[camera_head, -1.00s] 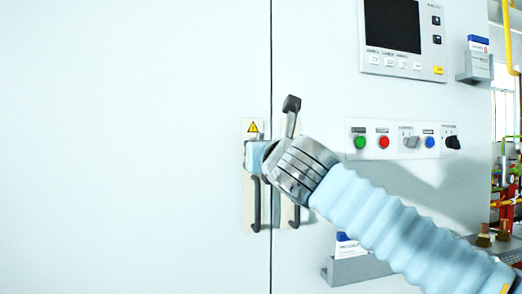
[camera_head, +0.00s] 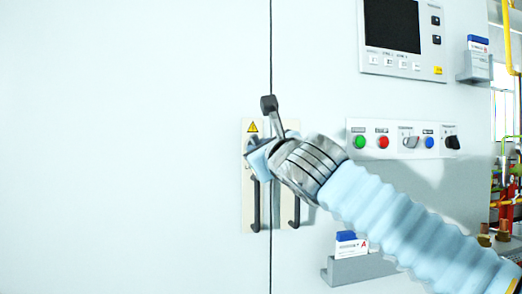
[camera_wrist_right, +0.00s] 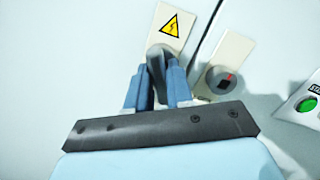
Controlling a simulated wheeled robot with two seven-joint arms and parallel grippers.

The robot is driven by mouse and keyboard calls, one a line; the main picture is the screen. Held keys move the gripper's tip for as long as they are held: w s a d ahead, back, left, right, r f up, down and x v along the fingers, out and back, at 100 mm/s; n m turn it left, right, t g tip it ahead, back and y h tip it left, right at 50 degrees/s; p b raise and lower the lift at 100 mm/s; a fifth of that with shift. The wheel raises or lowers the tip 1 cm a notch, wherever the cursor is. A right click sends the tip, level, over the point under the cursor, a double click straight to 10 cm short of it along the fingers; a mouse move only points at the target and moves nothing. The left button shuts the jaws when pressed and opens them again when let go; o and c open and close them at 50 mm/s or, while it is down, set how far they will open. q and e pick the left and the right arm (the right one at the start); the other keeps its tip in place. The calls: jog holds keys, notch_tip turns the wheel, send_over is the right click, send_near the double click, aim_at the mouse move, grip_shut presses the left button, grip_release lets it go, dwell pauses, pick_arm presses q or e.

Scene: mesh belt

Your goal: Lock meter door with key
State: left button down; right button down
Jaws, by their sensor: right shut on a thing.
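The large white cabinet door (camera_head: 130,150) meets the panel on its right at a dark vertical seam. A pale plate (camera_head: 250,200) on the door carries a yellow warning sign and a dark handle (camera_head: 256,205). My right gripper (camera_head: 256,158) is at this plate, just below the sign. In the right wrist view its blue fingers (camera_wrist_right: 155,82) are shut on a dark grey key (camera_wrist_right: 157,76), which meets the round lock under the sign. How deep the key sits is hidden. My left gripper is out of view.
A second plate (camera_wrist_right: 223,62) with a round lock (camera_wrist_right: 222,80) and its own handle (camera_head: 290,207) lies right of the seam. Push buttons (camera_head: 383,141), a screen panel (camera_head: 392,25) and card holders (camera_head: 350,265) are farther right. The left door surface is clear.

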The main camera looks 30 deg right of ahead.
jog(key=shift+n, duration=0.8)
jog(key=c, duration=0.9)
grip_release()
jog(key=shift+w, duration=0.1)
